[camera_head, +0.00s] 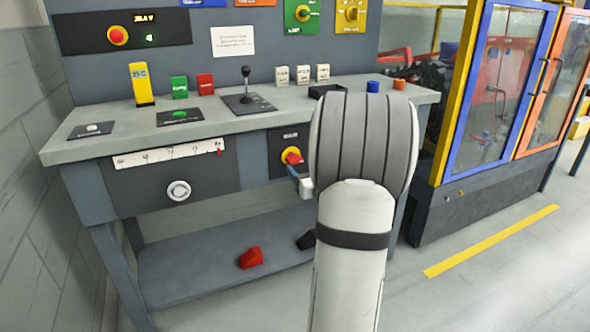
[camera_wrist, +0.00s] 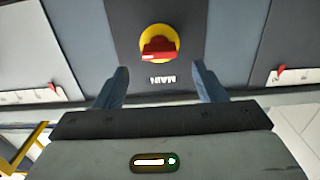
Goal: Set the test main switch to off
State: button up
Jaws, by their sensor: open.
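The main switch is a red rotary knob on a yellow disc, set in a dark panel on the bench front. It shows in the head view (camera_head: 292,156) and the wrist view (camera_wrist: 159,45). In the wrist view the word MAIN is upside down beside it, and the red handle lies roughly across the picture with a pale mark near its left end. My gripper (camera_wrist: 160,72) is open and empty, its two fingers apart on either side of the switch's line, short of the knob. In the head view my wrist hides most of the gripper (camera_head: 299,178).
A slider scale (camera_head: 168,153) and a round dial (camera_head: 178,191) are left of the switch. The bench top (camera_head: 130,137) above carries a joystick (camera_head: 246,84) and several blocks. A red piece (camera_head: 250,258) lies on the lower shelf. A fenced cell (camera_head: 480,140) stands at right.

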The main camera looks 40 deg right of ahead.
aim_at(297, 161)
jog(key=b+x, duration=0.1)
jog(key=x, duration=0.4)
